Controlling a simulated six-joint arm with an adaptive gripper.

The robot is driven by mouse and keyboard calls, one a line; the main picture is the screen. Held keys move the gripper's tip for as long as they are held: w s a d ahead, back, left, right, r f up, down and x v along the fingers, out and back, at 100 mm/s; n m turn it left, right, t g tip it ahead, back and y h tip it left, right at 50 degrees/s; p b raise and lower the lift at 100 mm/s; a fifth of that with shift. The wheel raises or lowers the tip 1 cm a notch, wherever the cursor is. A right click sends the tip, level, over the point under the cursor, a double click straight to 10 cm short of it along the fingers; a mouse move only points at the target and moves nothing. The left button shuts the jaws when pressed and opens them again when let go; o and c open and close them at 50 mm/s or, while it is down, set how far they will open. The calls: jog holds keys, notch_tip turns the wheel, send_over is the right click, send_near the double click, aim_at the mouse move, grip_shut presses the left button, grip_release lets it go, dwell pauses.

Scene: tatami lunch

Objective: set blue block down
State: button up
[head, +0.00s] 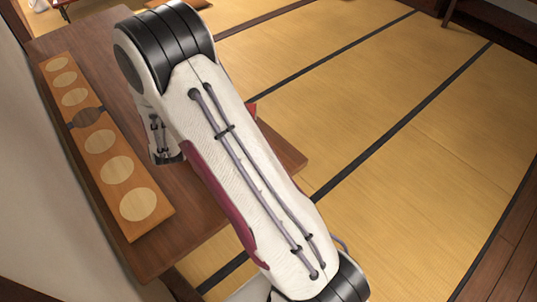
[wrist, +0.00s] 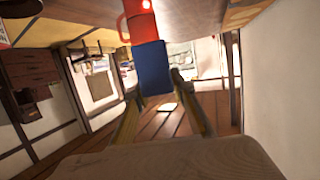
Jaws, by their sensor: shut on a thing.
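The blue block (wrist: 152,68) shows in the wrist view, upper middle, between the tips of my two fingers. My gripper (wrist: 155,90) is shut on it. Above the block in that picture is a red object (wrist: 138,27); I cannot tell whether they touch. In the head view my arm covers the block and my gripper. A small red piece (head: 251,109) shows at the arm's right edge there.
In the head view a brown wooden table (head: 215,195) lies under my arm. A long wooden board (head: 125,173) with pale round spots lies along its left side. Tatami floor (head: 420,130) with dark borders is open to the right.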

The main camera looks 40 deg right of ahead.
jog(key=s+d+f+m+g+h, duration=0.2)
jog(key=s+d+m+g+h, duration=0.2)
jog(key=s+d, duration=0.6)
jog(key=s+d+f+m+g+h, duration=0.2)
jog(key=s+d+m+g+h, duration=0.2)
jog(key=s+d, duration=0.6)
jog(key=shift+s+d+f+m+h, duration=0.35)
jog(key=shift+s+m, duration=0.35)
jog(key=shift+s, duration=0.95)
jog(key=shift+f, duration=0.15)
jog(key=shift+f, duration=2.8)
jog(key=shift+f, duration=2.1)
jog(key=shift+f, duration=0.1)
